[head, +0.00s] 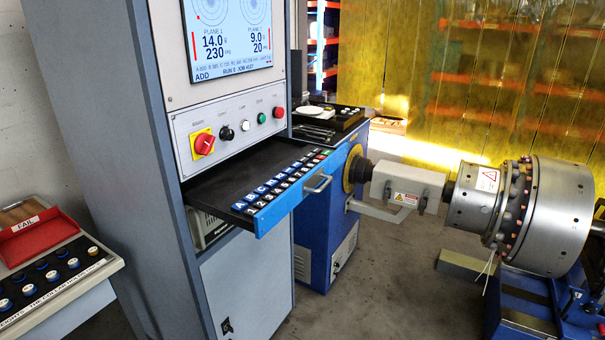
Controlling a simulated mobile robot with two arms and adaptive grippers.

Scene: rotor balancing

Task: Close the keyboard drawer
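The keyboard drawer (228,187) stands pulled out from the grey cabinet (150,120), below its control panel. It has a black tray, a blue front edge and rows of blue, white and dark keys (280,181) near the front. A metal bar handle (318,184) sits on the blue front, toward its right end. Nothing touches the drawer or the handle. Neither of my grippers shows in the head view.
A rotor (545,215) on a blue stand is at the right, joined by a shaft to the blue drive unit behind the drawer. A bench with a red tray (38,236) is at the lower left. Floor (385,280) is clear in the middle front.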

